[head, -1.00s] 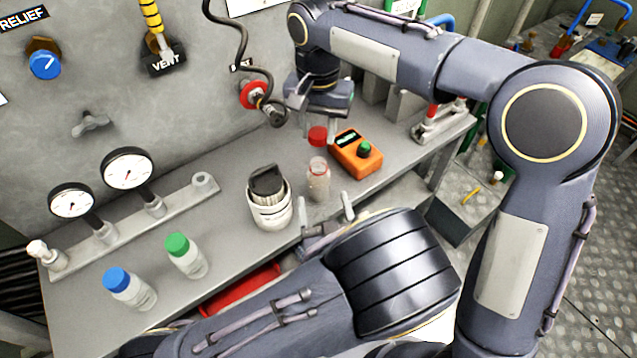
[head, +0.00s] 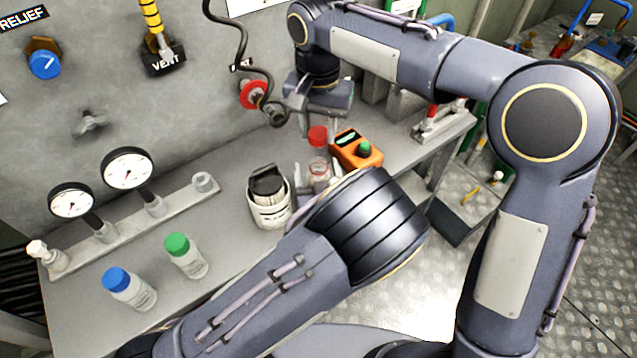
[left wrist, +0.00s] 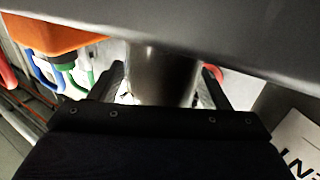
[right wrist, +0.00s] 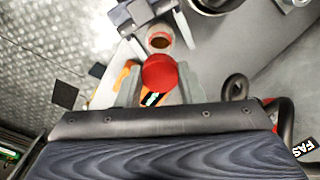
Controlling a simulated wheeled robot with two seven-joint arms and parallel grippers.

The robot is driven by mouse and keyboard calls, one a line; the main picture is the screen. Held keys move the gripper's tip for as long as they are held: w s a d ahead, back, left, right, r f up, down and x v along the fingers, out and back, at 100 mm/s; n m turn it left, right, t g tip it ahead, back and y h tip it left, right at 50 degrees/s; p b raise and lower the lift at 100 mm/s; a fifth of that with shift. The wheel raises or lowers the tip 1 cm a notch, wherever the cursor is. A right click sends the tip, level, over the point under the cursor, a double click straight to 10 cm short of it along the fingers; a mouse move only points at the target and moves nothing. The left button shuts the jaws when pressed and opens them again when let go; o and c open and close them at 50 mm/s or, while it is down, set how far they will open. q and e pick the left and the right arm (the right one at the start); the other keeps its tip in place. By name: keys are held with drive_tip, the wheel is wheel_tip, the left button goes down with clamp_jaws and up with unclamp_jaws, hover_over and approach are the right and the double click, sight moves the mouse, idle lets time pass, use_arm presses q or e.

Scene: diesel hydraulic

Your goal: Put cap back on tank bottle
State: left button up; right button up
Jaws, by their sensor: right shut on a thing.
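The red cap (head: 318,136) is held between the fingers of my right gripper (head: 319,129), a little above the tank bottle (head: 319,172). The cap (right wrist: 160,72) and the open, red-rimmed bottle mouth (right wrist: 160,39) also show in the right wrist view, apart from each other. The bottle is clear and stands upright on the bench. My left gripper (right wrist: 159,40) is low at the bottle, its open fingers on either side with gaps. In the left wrist view its fingers (left wrist: 165,87) flank a dark cylinder, likely the bottle. My left arm hides most of this gripper in the head view.
An orange meter (head: 357,150) lies right of the bottle. A white container with a dark top (head: 269,205) stands just left of it. Blue-capped (head: 129,288) and green-capped (head: 186,256) bottles stand on the bench (head: 225,225) farther left. A hose hangs behind.

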sight(318, 162)
use_arm(q)
drive_tip(key=c, duration=1.3)
use_arm(e)
drive_tip(key=shift+f, duration=2.5)
drive_tip(key=shift+f, duration=0.9)
drive_tip(key=shift+s+f, duration=0.1)
drive_tip(key=shift+f, duration=0.45)
use_arm(q)
clamp_jaws()
use_arm(e)
drive_tip(key=m, duration=0.4)
drive_tip(key=shift+a, duration=0.1)
drive_tip(key=m, duration=0.5)
drive_tip(key=shift+m, duration=0.3)
drive_tip(key=m, duration=0.6)
drive_tip(key=shift+m, duration=0.4)
